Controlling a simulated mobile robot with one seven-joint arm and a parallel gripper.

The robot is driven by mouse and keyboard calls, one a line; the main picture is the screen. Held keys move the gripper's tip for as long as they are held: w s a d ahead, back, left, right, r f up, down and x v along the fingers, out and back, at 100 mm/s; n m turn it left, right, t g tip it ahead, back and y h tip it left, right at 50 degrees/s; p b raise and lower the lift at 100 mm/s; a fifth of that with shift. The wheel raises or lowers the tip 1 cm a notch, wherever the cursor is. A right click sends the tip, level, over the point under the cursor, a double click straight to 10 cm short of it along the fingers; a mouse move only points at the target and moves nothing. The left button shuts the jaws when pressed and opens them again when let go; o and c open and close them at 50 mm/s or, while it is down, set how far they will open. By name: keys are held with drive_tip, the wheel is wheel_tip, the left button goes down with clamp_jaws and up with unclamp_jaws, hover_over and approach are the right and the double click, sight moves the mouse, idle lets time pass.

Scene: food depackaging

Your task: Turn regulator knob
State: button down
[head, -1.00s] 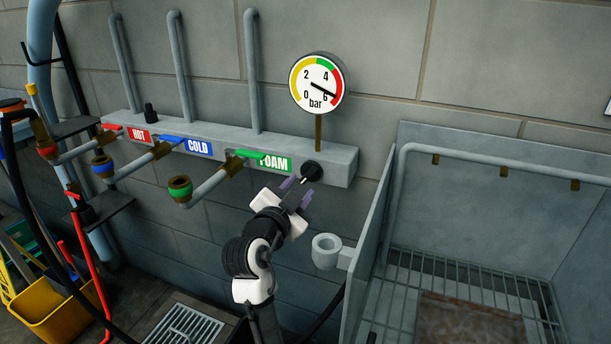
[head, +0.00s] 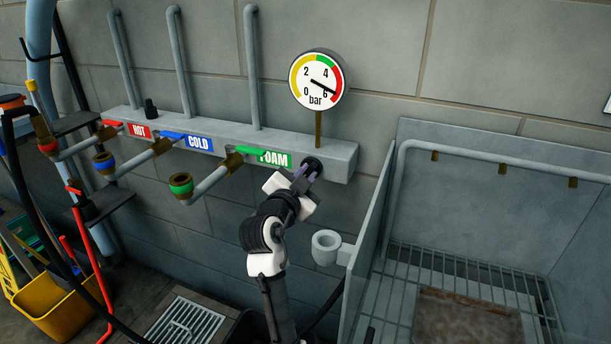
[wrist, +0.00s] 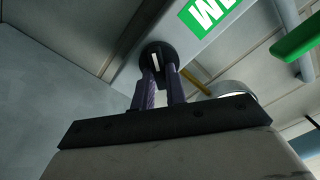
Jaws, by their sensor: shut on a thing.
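The regulator knob (head: 314,165) is a round black knob at the right end of the grey manifold block, just right of the green FOAM label. My gripper (head: 306,172) reaches up to it from below, its purple fingers on the knob. In the wrist view the black knob (wrist: 157,56) with a white mark shows beyond the fingertips, and the two fingers (wrist: 158,75) are shut on it. The pressure gauge (head: 316,80) stands above on a brass stem. Its needle points near 6 bar, by the red zone.
The FOAM valve with its green handle (head: 243,152) sits left of the knob, then the blue and red valves. A white ring holder (head: 325,247) and the metal wall of the sink (head: 368,245) stand close to the right of my arm.

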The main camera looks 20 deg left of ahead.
idle(0.3)
drive_tip(key=n+p, duration=0.1)
drive_tip(key=n, duration=0.4)
drive_tip(key=shift+a+r+n+p, duration=0.1)
drive_tip(key=shift+n+p, duration=0.3)
drive_tip(key=n+p, duration=0.2)
drive_tip(key=n, duration=0.2)
drive_tip(key=shift+a+f+n+p, duration=0.1)
drive_tip(key=shift+n+p, duration=1.05)
drive_tip(key=shift+n, duration=1.15)
drive_tip(key=shift+a+f+n+p, duration=0.1)
drive_tip(key=shift+n+p, duration=1)
drive_tip(key=shift+n, duration=1.2)
drive_tip(key=c, duration=1.4)
unclamp_jaws()
drive_tip(key=shift+c, duration=0.2)
